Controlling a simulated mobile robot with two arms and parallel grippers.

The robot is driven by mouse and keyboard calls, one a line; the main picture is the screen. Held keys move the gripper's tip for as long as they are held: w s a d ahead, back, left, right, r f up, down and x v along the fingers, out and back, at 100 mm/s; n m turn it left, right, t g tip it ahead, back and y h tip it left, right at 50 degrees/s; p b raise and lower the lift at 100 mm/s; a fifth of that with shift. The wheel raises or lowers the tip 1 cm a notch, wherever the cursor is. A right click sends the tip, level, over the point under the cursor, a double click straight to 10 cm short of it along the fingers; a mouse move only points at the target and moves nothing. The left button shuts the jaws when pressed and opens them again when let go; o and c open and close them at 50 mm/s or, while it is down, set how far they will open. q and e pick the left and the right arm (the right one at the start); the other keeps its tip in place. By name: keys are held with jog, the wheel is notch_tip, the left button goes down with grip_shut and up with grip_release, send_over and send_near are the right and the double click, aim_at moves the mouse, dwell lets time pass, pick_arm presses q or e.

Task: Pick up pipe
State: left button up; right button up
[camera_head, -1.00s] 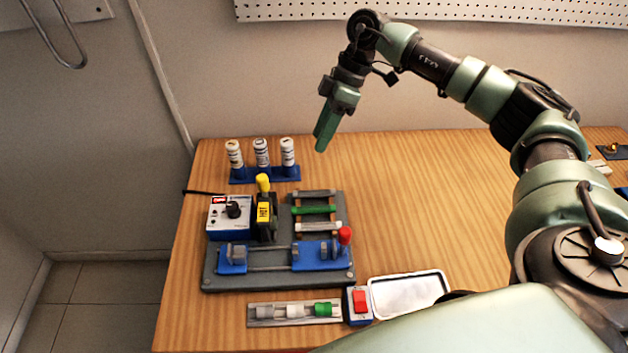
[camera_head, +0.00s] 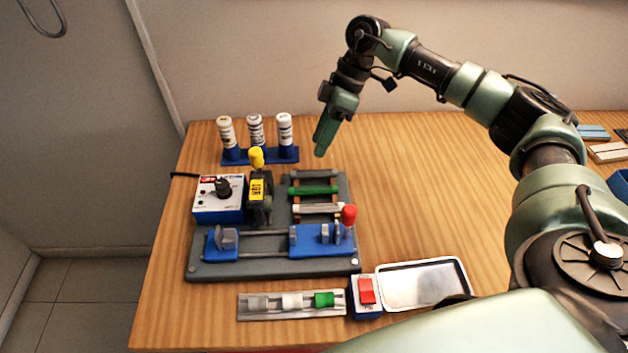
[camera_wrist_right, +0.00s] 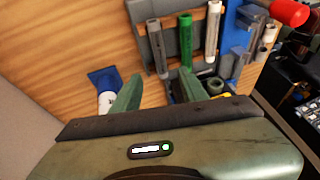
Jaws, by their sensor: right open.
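Three pipes lie side by side on a small rack on the grey fixture board: a grey pipe (camera_head: 313,174) at the back, a green pipe (camera_head: 314,190) in the middle and a white pipe (camera_head: 318,208) in front. The right wrist view also shows the grey pipe (camera_wrist_right: 157,48), the green pipe (camera_wrist_right: 186,40) and the white pipe (camera_wrist_right: 213,32). My right gripper (camera_head: 322,150) hangs above the table behind the rack, apart from the pipes. In the wrist view its fingers (camera_wrist_right: 160,92) are spread, with nothing between them. My left gripper is not in view.
A blue rack (camera_head: 272,157) holds three white bottles. A fittings strip (camera_head: 291,305), red switch (camera_head: 367,290) and metal tray (camera_head: 424,284) stand in front.

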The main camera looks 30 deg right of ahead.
aim_at(307, 171)
jog(key=p+x, duration=0.2)
jog(key=x, duration=0.4)
jog(key=shift+s+a+f+p, duration=0.1)
jog(key=shift+a+f+p, duration=0.1)
jog(key=shift+p, duration=0.1)
jog(key=shift+a+f, duration=0.15)
jog(key=shift+f, duration=0.35)
jog(key=shift+f+p, duration=0.25)
jog(key=shift+p, duration=0.05)
grip_shut()
